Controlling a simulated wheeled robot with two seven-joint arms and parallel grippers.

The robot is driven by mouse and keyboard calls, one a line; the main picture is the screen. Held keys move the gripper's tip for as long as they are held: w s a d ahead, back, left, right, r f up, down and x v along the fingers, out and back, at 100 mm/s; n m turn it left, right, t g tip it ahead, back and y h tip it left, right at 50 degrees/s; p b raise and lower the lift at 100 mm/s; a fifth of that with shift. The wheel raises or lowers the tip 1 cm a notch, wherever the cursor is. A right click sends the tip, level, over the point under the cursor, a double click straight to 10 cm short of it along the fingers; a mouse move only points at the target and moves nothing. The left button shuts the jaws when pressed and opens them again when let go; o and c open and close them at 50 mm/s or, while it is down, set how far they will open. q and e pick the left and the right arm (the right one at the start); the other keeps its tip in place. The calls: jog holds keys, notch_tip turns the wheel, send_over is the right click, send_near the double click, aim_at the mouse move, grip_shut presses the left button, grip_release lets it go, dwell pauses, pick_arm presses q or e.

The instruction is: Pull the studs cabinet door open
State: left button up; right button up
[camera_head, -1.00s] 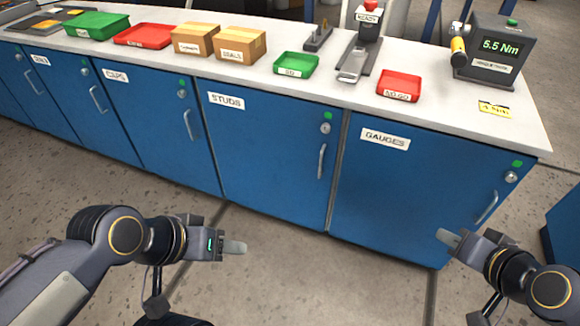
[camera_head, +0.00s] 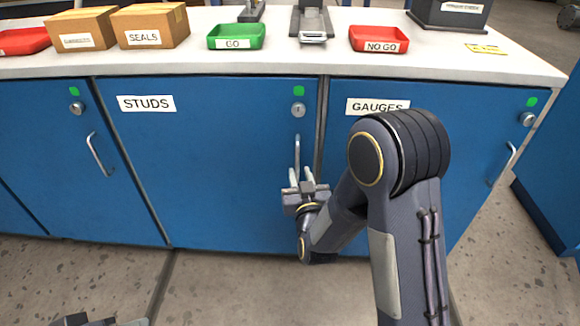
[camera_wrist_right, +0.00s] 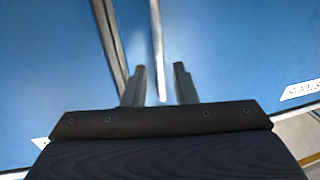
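The blue studs cabinet door (camera_head: 210,170) is shut, flush with its neighbours, and carries a white STUDS label (camera_head: 146,104). Its upright metal handle (camera_head: 297,152) is near the door's right edge, below a round lock (camera_head: 298,109) and a green square. My right gripper (camera_head: 300,176) is at the lower end of this handle, fingers pointing at the door. In the right wrist view the fingers (camera_wrist_right: 160,83) are apart, with the handle bar (camera_wrist_right: 157,45) between them and a gap on each side. Only a dark piece at the bottom left, probably my left arm, shows; its fingers are out of frame.
The gauges door (camera_head: 460,160) is to the right, partly hidden by my right arm, and another handled door is to the left. The pale worktop (camera_head: 330,60) above carries a green GO tray (camera_head: 236,37), a red NO GO tray (camera_head: 379,39) and boxes. Floor in front is clear.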

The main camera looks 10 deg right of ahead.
aim_at(297, 166)
jog(key=w, duration=0.5)
jog(key=shift+d+b, duration=0.2)
jog(key=shift+b, duration=0.1)
grip_shut()
